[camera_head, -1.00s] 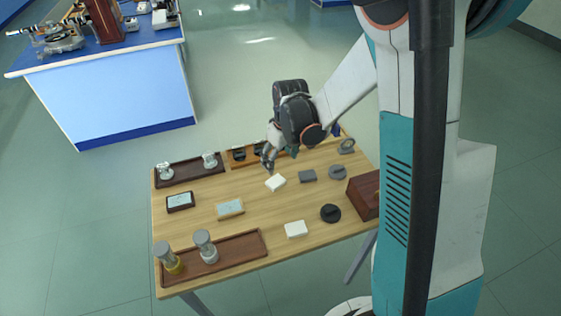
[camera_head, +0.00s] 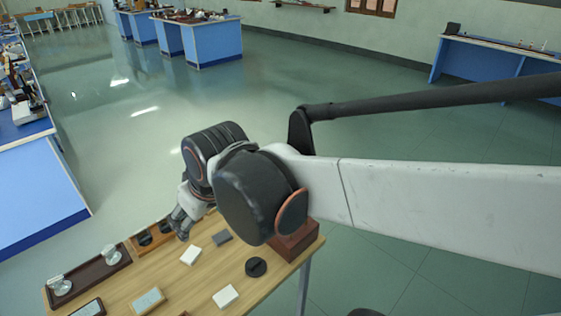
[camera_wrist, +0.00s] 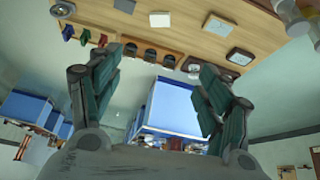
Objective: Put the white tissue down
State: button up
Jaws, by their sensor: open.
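Two small white blocks that look like tissue lie flat on the wooden table. One white tissue (camera_head: 191,256) lies toward the back; the other white block (camera_head: 226,296) lies nearer the front. My gripper (camera_head: 180,225) hangs over the back edge of the table, behind and apart from the back tissue. In the wrist view my gripper (camera_wrist: 163,75) has its fingers wide apart with nothing between them. One white piece (camera_wrist: 160,19) shows there on the table beyond the fingers; I cannot tell which of the two it is.
The table (camera_head: 165,285) also holds a dark tray (camera_head: 90,278) with glass pieces, a grey block (camera_head: 222,236), a black round piece (camera_head: 256,267) and a brown box (camera_head: 297,240). Blue benches (camera_head: 205,42) stand far off across open floor.

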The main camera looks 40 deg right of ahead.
jog(key=shift+m+t, duration=0.6)
jog(key=shift+t, duration=0.1)
jog(key=s, duration=0.4)
jog(key=s+r, duration=0.1)
jog(key=shift+s, duration=0.4)
jog(key=shift+o, duration=0.5)
